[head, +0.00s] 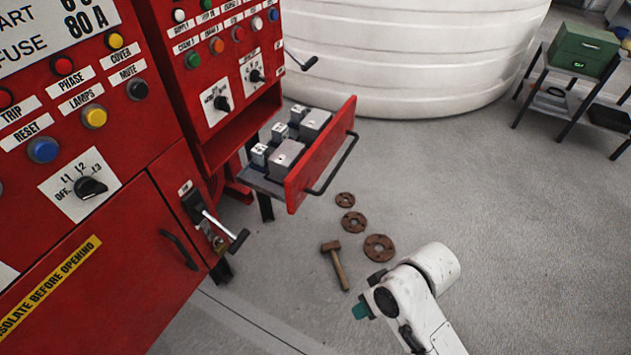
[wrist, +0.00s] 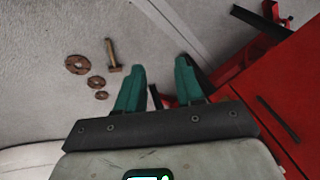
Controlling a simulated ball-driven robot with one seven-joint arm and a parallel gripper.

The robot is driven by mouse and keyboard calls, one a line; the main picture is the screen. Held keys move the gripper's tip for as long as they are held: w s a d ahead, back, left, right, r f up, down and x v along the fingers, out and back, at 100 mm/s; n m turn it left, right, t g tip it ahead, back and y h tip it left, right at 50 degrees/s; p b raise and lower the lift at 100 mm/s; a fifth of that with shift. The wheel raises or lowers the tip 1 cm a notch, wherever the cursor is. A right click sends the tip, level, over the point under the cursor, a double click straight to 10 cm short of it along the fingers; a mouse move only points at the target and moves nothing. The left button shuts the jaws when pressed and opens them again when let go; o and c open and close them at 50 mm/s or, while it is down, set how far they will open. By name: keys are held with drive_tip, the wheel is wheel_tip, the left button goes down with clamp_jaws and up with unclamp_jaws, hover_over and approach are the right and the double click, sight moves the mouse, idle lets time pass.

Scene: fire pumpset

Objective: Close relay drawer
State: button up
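The relay drawer (head: 322,160) is pulled out of the red cabinet in the head view, with a red front and a dark bar handle (head: 332,166). Several grey relay blocks show inside it. My gripper (head: 362,311) is at the lower right in the head view, apart from the drawer and nearer the camera. In the wrist view, its two green fingers (wrist: 160,85) stand apart with nothing between them. A red surface (wrist: 285,95) with a thin dark bar is at the right there; I cannot tell whether it is the drawer front.
Rusty flanges (head: 379,248) and a hammer (head: 336,264) lie on the floor below the drawer. A white tank (head: 410,60) stands behind. The cabinet's crank handle (head: 238,241) sticks out left of the hammer. A bench with a green box (head: 583,48) is far right. Floor at right is clear.

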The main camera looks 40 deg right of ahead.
drive_tip(key=w+d+r+m+t+y, duration=0.1)
drive_tip(key=w+r+m+t, duration=0.1)
drive_tip(key=w+d+r+m+t+y+p, duration=0.1)
drive_tip(key=w+r+m+t, duration=0.1)
drive_tip(key=w, duration=0.1)
drive_tip(key=w+d+r+m+t+p, duration=0.1)
drive_tip(key=w+d+r+m, duration=0.1)
drive_tip(key=w, duration=0.1)
drive_tip(key=shift+t+y, duration=0.4)
drive_tip(key=c, duration=0.5)
drive_tip(key=w+d+r+m+t, duration=0.1)
drive_tip(key=d+r, duration=0.1)
drive_tip(key=w+d+r+m+t, duration=0.1)
drive_tip(key=r+m+t, duration=0.1)
drive_tip(key=w+d+r+m+t, duration=0.1)
drive_tip(key=d+r+t, duration=0.1)
drive_tip(key=shift+d+r+m+p, duration=0.15)
drive_tip(key=shift+d+m+p, duration=0.15)
drive_tip(key=shift+m+p, duration=0.1)
clamp_jaws()
drive_tip(key=p, duration=0.2)
approach(298, 196)
drive_tip(key=x, duration=0.6)
drive_tip(key=shift+w+f, duration=0.2)
drive_tip(key=shift+w, duration=0.05)
drive_tip(key=shift+w, duration=0.1)
